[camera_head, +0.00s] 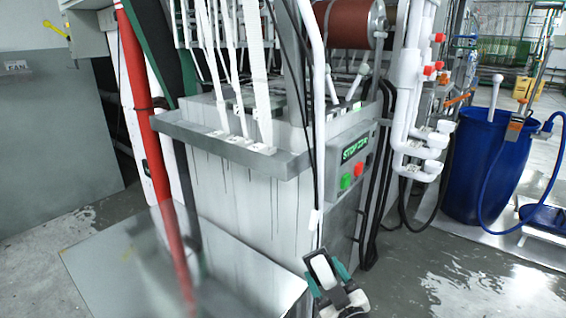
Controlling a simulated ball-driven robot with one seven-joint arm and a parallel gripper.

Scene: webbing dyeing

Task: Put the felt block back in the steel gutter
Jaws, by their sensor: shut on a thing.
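My gripper (327,276) shows at the bottom, right of centre, with teal fingers. It is shut on a small white block, the felt block (322,268), which sits between the fingers. The steel gutter (293,165) is the grey ledge that runs around the front top of the stained tank. It is well above my gripper in the picture. White webbing straps come down to small white pieces (262,147) along the gutter. The inside of the gutter is partly hidden by its front wall.
A control box with a green display and buttons (352,165) is on the tank's right side. White pipes (405,100) and dark hoses stand right of it. A red post (150,150) rises at left. A blue barrel (475,165) stands at right. The wet floor (430,270) is open at lower right.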

